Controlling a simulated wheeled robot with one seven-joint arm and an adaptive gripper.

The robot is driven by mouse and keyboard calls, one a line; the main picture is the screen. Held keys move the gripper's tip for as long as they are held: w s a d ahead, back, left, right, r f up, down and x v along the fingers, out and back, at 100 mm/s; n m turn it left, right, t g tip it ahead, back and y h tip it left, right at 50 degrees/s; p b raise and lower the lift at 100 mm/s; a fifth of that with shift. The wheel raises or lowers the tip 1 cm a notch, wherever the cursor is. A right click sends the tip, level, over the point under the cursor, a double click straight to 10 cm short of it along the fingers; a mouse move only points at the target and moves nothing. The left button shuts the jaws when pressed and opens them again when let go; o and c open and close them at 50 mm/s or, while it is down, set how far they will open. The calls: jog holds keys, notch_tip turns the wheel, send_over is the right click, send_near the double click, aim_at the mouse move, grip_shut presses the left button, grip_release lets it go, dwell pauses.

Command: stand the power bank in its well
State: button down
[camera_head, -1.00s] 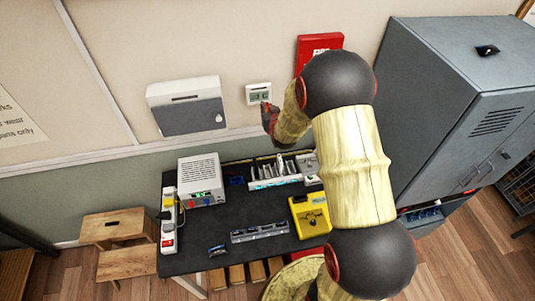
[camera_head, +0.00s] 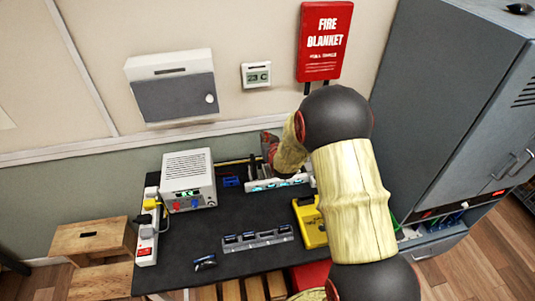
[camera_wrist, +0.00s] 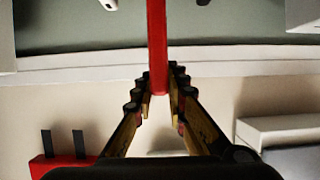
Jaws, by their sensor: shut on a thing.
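A red, narrow, bar-like thing, seen edge-on, shows between my fingers in the wrist view; I take it to be the power bank (camera_wrist: 157,45). My gripper (camera_wrist: 160,92) is shut on it, with one finger on each side. In the head view my gripper (camera_head: 268,145) is at the back of the dark table, above a pale slotted rack (camera_head: 262,184). My arm hides the rack's right part. I cannot tell which slot is the power bank's well, or how far the power bank is above the rack.
A white power supply box (camera_head: 188,172) stands left of the rack, beside a power strip (camera_head: 147,240). A grey holder (camera_head: 258,242) and a yellow case (camera_head: 308,222) lie in front. A grey cabinet (camera_head: 425,110) stands at right. The table's front left is mostly clear.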

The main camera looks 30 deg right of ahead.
notch_tip(320, 180, down, 2)
jog(key=shift+f+b, duration=0.15)
jog(key=shift+b, duration=0.6)
jog(key=shift+f+b, duration=0.75)
jog(key=shift+f, duration=1.3)
jog(key=shift+f+b, duration=2.35)
jog(key=shift+b, duration=0.25)
jog(key=c, duration=1.8)
grip_release()
jog(key=shift+c, duration=0.2)
jog(key=shift+o, duration=0.6)
jog(key=shift+s, duration=0.1)
jog(key=v, duration=1.2)
